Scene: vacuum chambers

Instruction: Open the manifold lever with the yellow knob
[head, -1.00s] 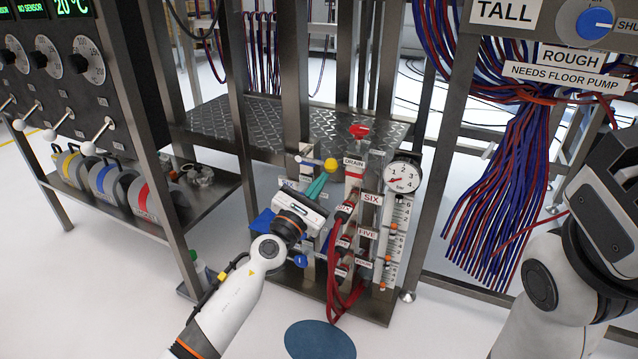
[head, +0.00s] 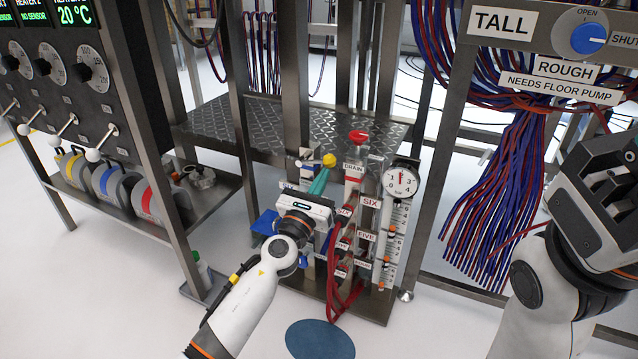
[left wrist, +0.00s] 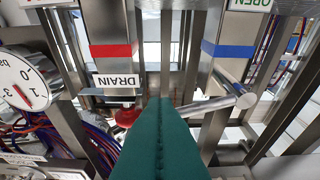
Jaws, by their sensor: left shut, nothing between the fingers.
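The manifold lever's yellow knob (head: 329,160) shows at the end of a short metal lever (head: 308,161) on the upper left of the manifold, left of the DRAIN label. My left gripper (head: 323,174) has its teal fingers shut and empty, with the tips just below the knob. I cannot tell whether they touch it. In the left wrist view the teal fingers (left wrist: 160,135) cover part of the metal lever bar (left wrist: 215,105), and the knob is hidden. My right gripper (head: 602,150) is at the right edge, and its fingers cannot be made out.
A red drain knob (head: 358,136) and a pressure gauge (head: 401,180) are right of the lever. Red hoses (head: 335,300) hang at the manifold's front. A heater rack (head: 150,150) stands left. A blue disc (head: 319,340) lies on open floor.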

